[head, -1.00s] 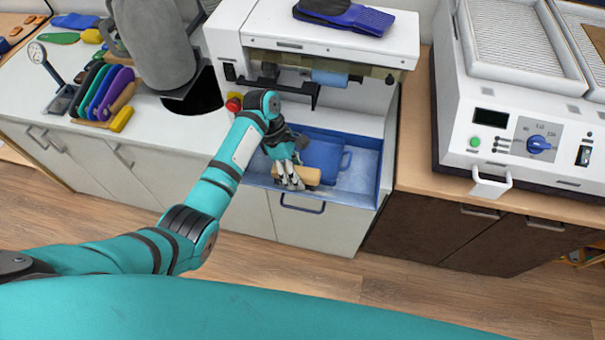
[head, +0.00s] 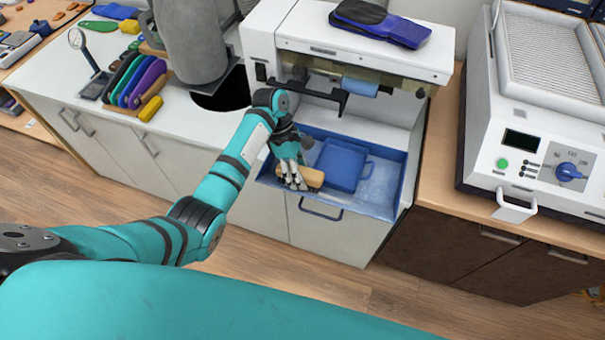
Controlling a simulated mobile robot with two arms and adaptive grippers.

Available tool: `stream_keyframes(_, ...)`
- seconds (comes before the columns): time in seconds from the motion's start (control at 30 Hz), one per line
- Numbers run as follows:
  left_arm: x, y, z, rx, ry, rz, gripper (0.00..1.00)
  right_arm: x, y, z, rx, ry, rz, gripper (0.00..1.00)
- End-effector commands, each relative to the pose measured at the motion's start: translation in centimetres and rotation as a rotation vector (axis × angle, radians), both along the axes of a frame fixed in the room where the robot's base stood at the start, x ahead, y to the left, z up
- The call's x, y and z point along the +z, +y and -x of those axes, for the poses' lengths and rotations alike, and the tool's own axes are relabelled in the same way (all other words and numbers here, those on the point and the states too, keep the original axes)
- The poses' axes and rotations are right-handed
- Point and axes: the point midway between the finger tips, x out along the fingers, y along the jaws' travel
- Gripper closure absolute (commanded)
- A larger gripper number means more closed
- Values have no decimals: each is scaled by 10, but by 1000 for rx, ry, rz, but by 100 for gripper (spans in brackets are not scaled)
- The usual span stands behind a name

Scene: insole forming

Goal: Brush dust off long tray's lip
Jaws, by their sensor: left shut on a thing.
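The long tray (head: 383,192) is a blue, shallow tray under the white grinding machine, with pale dust on its floor and front part. My left gripper (head: 294,179) is over the tray's left part, near the front lip. It is shut on a brush (head: 313,177) with a tan, wood-coloured body. The gripper hides part of the brush, and its bristles cannot be made out. Whether the brush touches the lip is not clear. A blue dustpan-like box (head: 341,165) lies in the tray just right of the brush. My right gripper is not in view.
The white machine (head: 350,49) overhangs the tray, with a dark bracket and blue roller above it. A grey duct (head: 190,45) stands to the left. A white heating unit (head: 540,130) is at the right.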

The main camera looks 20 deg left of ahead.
Motion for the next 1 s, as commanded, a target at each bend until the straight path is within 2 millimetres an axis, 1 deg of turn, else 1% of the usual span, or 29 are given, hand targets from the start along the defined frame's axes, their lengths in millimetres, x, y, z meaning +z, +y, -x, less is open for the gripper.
stream_keyframes(0.07,1,0,1,0,3,-1,100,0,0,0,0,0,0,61)
stream_keyframes(0.13,7,0,0,0,2,0,100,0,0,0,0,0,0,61)
stream_keyframes(0.8,75,0,-1,1,-5,0,100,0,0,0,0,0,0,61)
stream_keyframes(1.0,81,-1,0,0,0,2,100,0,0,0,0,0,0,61)
